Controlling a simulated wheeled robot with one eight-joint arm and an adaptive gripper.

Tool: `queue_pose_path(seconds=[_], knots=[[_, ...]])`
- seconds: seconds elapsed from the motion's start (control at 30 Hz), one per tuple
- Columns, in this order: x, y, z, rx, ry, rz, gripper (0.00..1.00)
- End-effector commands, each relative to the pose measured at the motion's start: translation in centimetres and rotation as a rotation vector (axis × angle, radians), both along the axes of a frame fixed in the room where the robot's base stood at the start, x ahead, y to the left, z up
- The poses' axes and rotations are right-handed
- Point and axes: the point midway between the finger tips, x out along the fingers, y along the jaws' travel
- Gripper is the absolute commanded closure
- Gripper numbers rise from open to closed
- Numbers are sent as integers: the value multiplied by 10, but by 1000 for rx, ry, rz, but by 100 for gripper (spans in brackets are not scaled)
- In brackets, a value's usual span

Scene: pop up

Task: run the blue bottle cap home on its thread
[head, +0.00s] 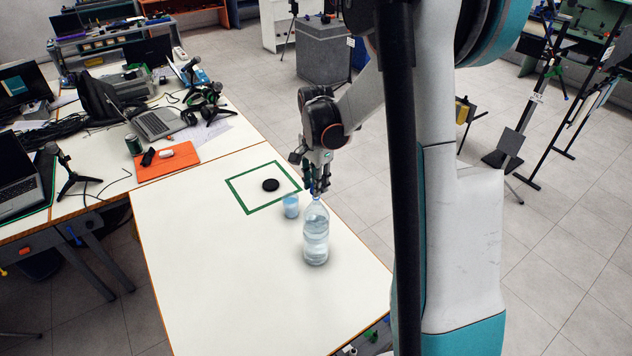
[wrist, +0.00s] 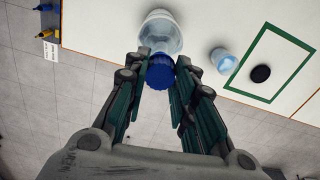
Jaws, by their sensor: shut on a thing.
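The clear bottle (head: 316,240) stands upright on the white table, right of its middle. The blue cap (wrist: 160,72) sits at the bottle's mouth, between the fingertips in the wrist view. My gripper (head: 317,190) comes down from above and is shut on the cap, with its fingers on either side; it also shows in the wrist view (wrist: 160,85). In the head view the fingers mostly hide the cap. The thread is hidden, so I cannot tell how far down the cap sits.
A small light blue cup (head: 291,206) stands close to the left of the bottle. Behind it a black disc (head: 271,185) lies inside a green taped square (head: 247,209). The front left of the white table (head: 220,290) is clear. Laptops and cables fill the far left table.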

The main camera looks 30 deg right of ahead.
Motion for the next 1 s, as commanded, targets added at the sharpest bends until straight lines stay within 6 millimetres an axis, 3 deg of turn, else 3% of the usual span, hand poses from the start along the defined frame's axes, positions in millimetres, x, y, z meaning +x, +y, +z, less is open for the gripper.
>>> queue_pose_path(seconds=[0.8, 1.0], knots=[[0, 0, -19, 0, 0, -7, 100], [0, 0, -19, 0, 0, -278, 100]])
